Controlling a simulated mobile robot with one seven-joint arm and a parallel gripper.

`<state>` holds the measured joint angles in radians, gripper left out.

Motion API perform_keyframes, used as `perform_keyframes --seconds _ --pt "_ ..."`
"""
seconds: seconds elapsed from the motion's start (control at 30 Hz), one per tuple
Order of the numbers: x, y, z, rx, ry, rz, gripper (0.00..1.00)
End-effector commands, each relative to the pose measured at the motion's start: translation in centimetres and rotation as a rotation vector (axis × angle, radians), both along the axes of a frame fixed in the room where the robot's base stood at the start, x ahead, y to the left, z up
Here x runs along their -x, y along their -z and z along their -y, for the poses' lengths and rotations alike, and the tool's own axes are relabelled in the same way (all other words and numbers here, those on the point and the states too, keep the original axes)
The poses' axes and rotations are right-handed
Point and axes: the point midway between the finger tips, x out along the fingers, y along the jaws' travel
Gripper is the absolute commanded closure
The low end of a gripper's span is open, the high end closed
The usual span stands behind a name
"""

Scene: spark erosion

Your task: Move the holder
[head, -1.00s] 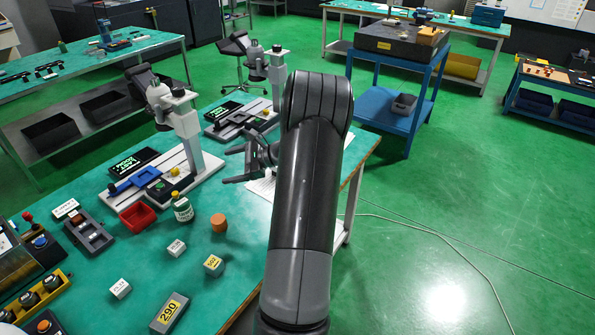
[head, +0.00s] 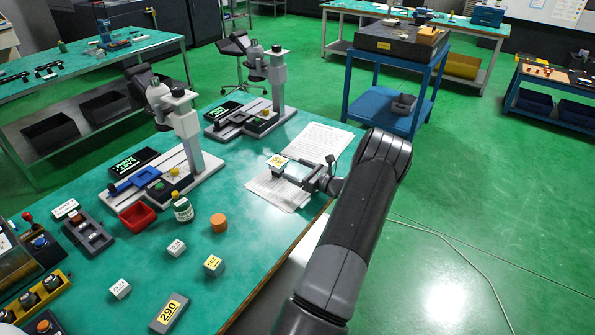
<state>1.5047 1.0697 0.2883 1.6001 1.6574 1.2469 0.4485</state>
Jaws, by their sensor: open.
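A small pale block with a yellow label (head: 278,162), which looks like a holder, is at the paper sheets on the green bench. My gripper (head: 283,170) is open, its fingers pointing left at this block. The fingertips look very close to the block; I cannot tell if they touch it. Similar blocks stand nearer on the bench: one with a yellow label (head: 213,265), a white-topped one (head: 176,247) and another white-topped one (head: 120,288). A longer grey block marked 290 (head: 169,313) lies at the front.
Two microscope-like instruments stand on the bench, one nearer (head: 187,135) and one farther (head: 277,80). A red bin (head: 137,216), a labelled bottle (head: 183,210) and an orange cylinder (head: 218,223) stand left of my arm. Paper sheets (head: 325,142) lie near the right edge.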

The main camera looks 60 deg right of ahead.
Motion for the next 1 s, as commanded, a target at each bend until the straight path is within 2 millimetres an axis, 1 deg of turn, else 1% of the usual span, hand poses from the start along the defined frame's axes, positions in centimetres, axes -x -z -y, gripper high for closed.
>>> perform_keyframes --seconds 0.17,0.27,0.37,0.7,0.83,1.0 --pt "-0.2 0.0 0.0 0.001 -0.002 0.000 0.18" --pt "-0.9 0.0 -0.1 0.001 -0.004 0.000 0.18" --pt "-2.2 0.0 -0.1 0.002 -0.004 0.000 0.18" --pt "-8.3 0.0 0.0 0.002 -0.004 -0.001 0.18" --pt "-9.8 0.0 0.0 0.001 -0.004 0.000 0.18" --pt "-10.7 0.0 0.1 0.001 -0.001 -0.001 0.18"
